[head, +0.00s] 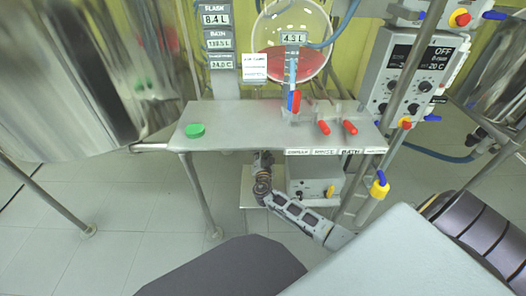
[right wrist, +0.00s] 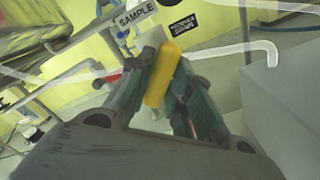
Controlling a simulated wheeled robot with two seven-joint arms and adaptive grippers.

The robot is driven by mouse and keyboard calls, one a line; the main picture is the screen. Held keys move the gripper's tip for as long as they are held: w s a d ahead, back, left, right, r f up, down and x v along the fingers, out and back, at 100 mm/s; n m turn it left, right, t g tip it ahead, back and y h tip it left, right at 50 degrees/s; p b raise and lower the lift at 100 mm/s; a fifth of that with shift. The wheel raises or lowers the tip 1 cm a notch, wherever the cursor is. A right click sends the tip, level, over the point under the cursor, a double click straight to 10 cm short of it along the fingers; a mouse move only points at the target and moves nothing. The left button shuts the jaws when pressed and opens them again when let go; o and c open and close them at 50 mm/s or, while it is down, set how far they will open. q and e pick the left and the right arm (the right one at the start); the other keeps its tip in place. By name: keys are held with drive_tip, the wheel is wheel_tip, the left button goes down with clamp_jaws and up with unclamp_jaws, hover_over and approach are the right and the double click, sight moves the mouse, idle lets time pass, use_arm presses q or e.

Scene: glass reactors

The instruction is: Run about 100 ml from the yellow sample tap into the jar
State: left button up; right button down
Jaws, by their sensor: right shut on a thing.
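In the right wrist view, my right gripper (right wrist: 160,75) is shut on the yellow tap handle (right wrist: 162,76), with a finger on each side of it. A SAMPLE label (right wrist: 134,12) shows just beyond. In the head view, my right gripper (head: 262,160) is under the front edge of the grey bench, near its left label; the bench hides the fingertips and the yellow handle there. I cannot make out the jar or any flow in either view. My left gripper is not in view.
The grey bench (head: 240,120) carries a green disc (head: 195,130) and red-handled valves (head: 323,127). A round glass flask (head: 285,65) with red liquid stands above. A shiny steel vessel (head: 110,80) is at left. A yellow valve with a blue handle (head: 379,186) hangs at right.

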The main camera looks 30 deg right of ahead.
drive_tip(key=shift+a+f, duration=0.1)
drive_tip(key=c, duration=1.3)
unclamp_jaws()
drive_tip(key=shift+s, duration=0.1)
drive_tip(key=shift+v, duration=5.95)
